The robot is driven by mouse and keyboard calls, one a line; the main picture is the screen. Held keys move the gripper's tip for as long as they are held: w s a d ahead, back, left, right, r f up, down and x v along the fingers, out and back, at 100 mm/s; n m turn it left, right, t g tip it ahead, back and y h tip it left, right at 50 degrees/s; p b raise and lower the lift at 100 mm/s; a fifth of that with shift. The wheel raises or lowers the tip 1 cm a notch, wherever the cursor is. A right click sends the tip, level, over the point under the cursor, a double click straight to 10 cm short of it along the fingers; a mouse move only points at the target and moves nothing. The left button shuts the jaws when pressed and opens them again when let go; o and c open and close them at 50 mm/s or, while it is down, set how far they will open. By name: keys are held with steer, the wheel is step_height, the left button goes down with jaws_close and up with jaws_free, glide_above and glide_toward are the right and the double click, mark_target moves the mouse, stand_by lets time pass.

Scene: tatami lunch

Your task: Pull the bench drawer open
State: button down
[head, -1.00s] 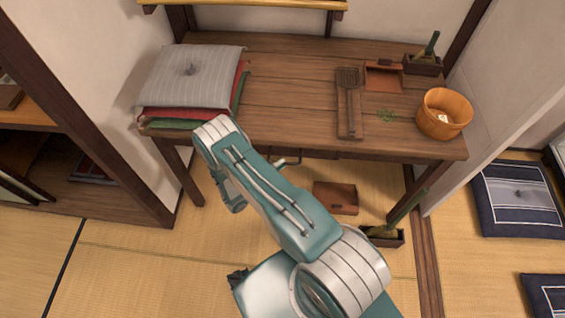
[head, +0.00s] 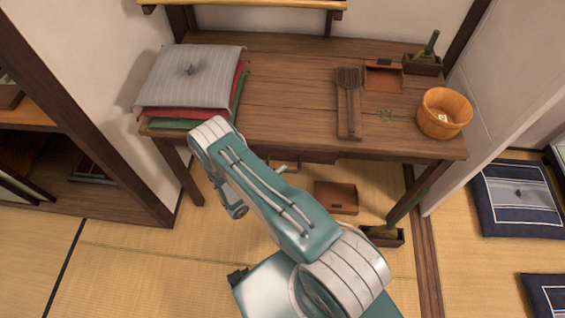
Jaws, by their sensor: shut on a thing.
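The wooden bench (head: 290,100) stands against the back wall. Its drawer (head: 291,165) is under the front edge, left of the middle, and a small part of it shows beyond my arm. The drawer looks slightly pulled out, but how far is hard to tell. My gripper (head: 281,169) is mostly hidden behind my own teal and white arm. Only a small grey part shows, at the drawer's front. It is shut on the drawer handle, though the contact itself is covered.
Stacked cushions (head: 190,75) lie on the bench's left end. A slatted wooden tool (head: 348,105), small tray (head: 383,77) and wooden tub (head: 444,113) are to the right. Below are a brown box (head: 336,198) and a planter-like box (head: 384,237). Tatami in front is clear.

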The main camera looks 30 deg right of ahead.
steer(key=s+a, duration=0.6)
steer(key=s, duration=0.3)
steer(key=shift+s+a+f, duration=0.15)
steer(key=shift+s+a, duration=0.1)
steer(key=shift+s, duration=0.05)
steer(key=c, duration=0.7)
jaws_free()
steer(key=v, duration=1.2)
